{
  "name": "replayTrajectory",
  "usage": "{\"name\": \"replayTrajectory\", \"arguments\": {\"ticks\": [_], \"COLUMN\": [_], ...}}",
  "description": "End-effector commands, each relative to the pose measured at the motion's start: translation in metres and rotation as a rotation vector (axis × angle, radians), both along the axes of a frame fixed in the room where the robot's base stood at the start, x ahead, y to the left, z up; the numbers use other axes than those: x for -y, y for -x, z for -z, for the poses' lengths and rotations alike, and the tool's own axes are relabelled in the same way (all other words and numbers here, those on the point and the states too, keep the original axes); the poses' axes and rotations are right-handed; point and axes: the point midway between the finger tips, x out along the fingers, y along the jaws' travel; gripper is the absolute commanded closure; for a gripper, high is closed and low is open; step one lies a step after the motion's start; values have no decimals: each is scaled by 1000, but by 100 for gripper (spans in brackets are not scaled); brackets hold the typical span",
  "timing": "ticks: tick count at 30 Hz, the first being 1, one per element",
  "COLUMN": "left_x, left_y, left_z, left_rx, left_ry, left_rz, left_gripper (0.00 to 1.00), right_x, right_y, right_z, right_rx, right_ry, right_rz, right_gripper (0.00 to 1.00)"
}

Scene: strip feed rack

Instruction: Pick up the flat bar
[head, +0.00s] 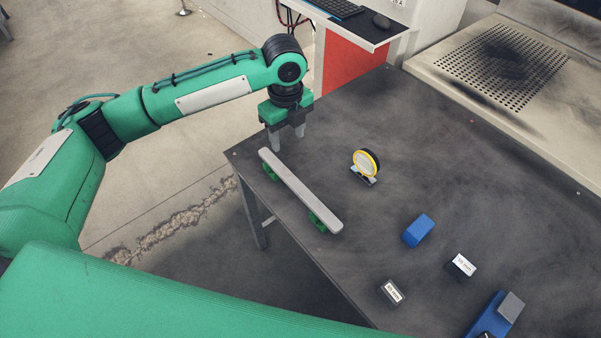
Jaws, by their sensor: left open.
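The flat bar (299,189) is long, light grey and straight. It lies on two green supports, one near each end, along the left edge of the dark table. My left gripper (287,138) is open and empty, fingers pointing down, above and just beyond the bar's far end. It looks apart from the bar. My right gripper is not in view.
On the dark table (400,190) stand a round yellow-rimmed dial (366,162), a blue block (418,230), two small labelled blocks (461,265) (392,292) and a blue-and-grey fixture (497,315). A perforated bench (500,65) adjoins at the upper right.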

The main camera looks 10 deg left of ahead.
Motion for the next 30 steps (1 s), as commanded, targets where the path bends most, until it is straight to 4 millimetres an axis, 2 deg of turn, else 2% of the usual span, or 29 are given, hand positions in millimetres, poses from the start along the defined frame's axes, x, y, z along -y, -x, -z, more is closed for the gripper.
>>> {"name": "replayTrajectory", "arguments": {"ticks": [6, 10, 17, 25, 30], "left_x": [-1, -1, -2, -10, -10], "left_y": [1, 1, 0, 2, 2], "left_z": [43, 65, 82, 120, 132], "left_rx": [-4, -3, -1, -2, 0], "left_ry": [-2, -1, -1, 0, 0], "left_rz": [-3, -3, -3, -2, -3], "left_gripper": [47, 47, 47, 47, 47], "right_x": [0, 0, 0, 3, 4], "right_y": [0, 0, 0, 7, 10], "right_z": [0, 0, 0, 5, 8], "right_rx": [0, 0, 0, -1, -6], "right_ry": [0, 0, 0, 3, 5], "right_rz": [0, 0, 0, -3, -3], "right_gripper": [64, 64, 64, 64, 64]}}
